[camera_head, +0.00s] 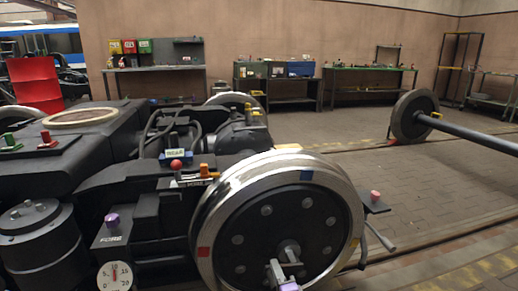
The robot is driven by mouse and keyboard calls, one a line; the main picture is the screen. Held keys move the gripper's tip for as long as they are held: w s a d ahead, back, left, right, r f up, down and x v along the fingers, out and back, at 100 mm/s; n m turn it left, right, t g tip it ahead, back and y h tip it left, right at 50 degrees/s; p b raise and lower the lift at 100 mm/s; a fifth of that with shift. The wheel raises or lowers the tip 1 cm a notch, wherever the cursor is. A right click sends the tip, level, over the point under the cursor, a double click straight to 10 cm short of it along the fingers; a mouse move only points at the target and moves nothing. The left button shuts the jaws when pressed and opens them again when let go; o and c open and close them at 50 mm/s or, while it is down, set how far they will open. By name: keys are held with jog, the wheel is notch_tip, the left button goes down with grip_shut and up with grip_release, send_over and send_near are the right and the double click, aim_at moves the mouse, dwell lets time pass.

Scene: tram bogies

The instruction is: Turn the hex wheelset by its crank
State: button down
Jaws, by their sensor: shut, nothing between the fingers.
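A large dark wheel (273,228) with a bright steel rim stands at the front, right of the bogie frame. Its face carries a ring of several bolts and red, blue and yellow marks at its edge. A light metal crank (277,272) shows below the hub (289,252), with a purple part (290,286) at its end, cut off by the bottom edge. No label naming the hex wheelset is readable on it. My gripper is not in view.
The dark bogie (150,195) fills the left, with a gauge (114,276), a purple knob (112,220) and a red knob (176,164). Another wheelset (414,117) with a long axle stands at the right. Workbenches (370,82) line the wall. Brick floor between is clear.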

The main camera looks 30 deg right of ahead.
jog(key=shift+w+a+f, duration=0.1)
jog(key=shift+a+f, duration=0.2)
jog(key=shift+f, duration=0.25)
dwell(0.6)
jog(key=shift+d+r, duration=0.15)
jog(key=shift+r, duration=0.15)
jog(key=shift+p, duration=0.3)
jog(key=shift+s+a+r+p, duration=0.15)
jog(key=shift+s+a+p, duration=0.25)
jog(key=shift+p, duration=0.5)
jog(key=p+v, duration=0.6)
jog(key=p, duration=0.2)
jog(key=shift+s+d, duration=0.15)
jog(key=shift+d, duration=0.1)
